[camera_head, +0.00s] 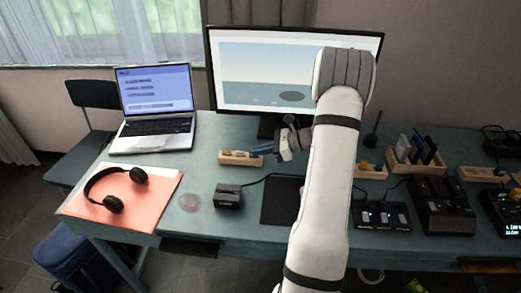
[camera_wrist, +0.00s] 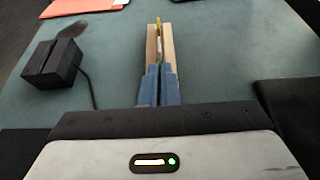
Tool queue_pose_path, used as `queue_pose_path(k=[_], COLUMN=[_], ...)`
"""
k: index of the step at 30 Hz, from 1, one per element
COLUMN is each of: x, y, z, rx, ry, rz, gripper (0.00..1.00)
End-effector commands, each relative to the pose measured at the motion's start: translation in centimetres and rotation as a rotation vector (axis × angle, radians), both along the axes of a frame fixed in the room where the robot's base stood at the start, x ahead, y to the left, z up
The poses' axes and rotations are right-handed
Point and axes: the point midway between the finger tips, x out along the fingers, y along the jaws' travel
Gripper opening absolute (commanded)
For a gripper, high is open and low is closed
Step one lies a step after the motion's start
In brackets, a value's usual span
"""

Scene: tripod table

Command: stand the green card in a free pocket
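My gripper (camera_head: 264,149) reaches left, low over the table, at the right end of a small wooden block with pockets (camera_head: 240,161). In the wrist view its blue fingers (camera_wrist: 158,72) are close together, with a narrow dark slit between them. Whether a thin card is held edge-on there, I cannot tell. The wooden block (camera_wrist: 168,48) lies straight ahead of the fingertips, with small yellow and pale pieces along its middle. A wooden rack (camera_head: 425,168) at the right holds several upright cards, dark, white and blue.
A small black box (camera_head: 228,195) with a cable stands in front of the block. Headphones (camera_head: 113,203), a laptop (camera_head: 157,125) and a monitor (camera_head: 240,108) are around it. Black devices (camera_head: 445,213) and more wooden blocks (camera_head: 478,175) crowd the right. My arm hides the middle.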

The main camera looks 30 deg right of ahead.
Motion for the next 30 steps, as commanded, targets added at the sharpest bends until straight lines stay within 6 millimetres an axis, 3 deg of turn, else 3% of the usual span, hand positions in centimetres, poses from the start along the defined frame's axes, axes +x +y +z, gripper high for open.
queue_pose_path(k=[11, 20, 30], x=[0.0, -0.2, -3.0], y=[0.0, -0.4, -4.5], z=[-0.1, 0.1, 2.1], rx=[0.0, -0.001, -0.001], ry=[0.0, -0.001, 0.0], rz=[0.0, -0.001, -0.003], gripper=[0.27, 0.27, 0.27])
